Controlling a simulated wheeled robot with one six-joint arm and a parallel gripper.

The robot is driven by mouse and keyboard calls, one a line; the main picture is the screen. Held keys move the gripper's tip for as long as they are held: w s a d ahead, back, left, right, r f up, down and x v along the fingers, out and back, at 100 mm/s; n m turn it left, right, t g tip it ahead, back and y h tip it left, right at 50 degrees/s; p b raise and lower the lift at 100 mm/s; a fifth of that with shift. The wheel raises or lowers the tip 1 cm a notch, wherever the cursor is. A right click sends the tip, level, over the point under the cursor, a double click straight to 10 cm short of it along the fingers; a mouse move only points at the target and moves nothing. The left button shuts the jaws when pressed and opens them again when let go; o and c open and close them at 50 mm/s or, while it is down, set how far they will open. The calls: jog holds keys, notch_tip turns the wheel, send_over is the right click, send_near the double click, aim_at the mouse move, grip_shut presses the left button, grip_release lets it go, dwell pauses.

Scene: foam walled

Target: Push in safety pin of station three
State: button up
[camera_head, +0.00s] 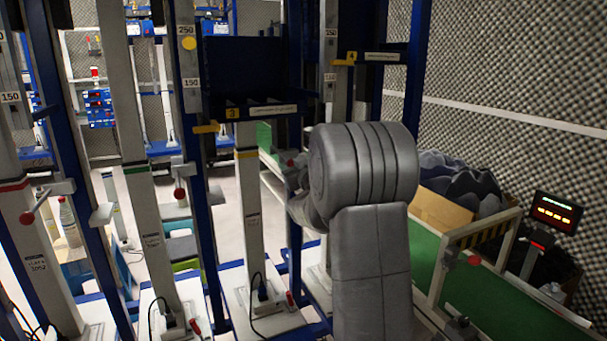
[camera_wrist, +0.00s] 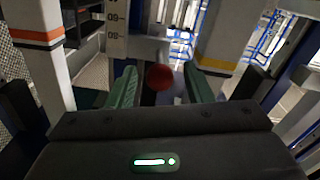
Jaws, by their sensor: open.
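The station three sign (camera_head: 232,113) is a small yellow-marked plate on a dark blue crossbar. Below it stands a white column (camera_head: 250,205) with a yellow band; a yellow-banded column (camera_wrist: 220,45) also shows at the right in the wrist view. A round red knob (camera_wrist: 160,77), seemingly the safety pin's, shows end-on in the wrist view. My gripper (camera_wrist: 158,84) is open, with one green finger on each side of the knob and visible gaps between. How deep the knob sits between the fingers is unclear. My grey arm hides most of the gripper in the head view.
Blue uprights stand close between columns. A green conveyor (camera_head: 470,290) and a lit display (camera_head: 554,212) are at the right.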

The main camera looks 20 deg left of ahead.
jog(key=v, duration=1.2)
jog(key=shift+s, duration=0.1)
jog(key=x, duration=1.3)
jog(key=shift+w+a, duration=0.15)
jog(key=shift+w, duration=0.1)
jog(key=shift+s+d, duration=0.25)
jog(key=shift+d, duration=0.05)
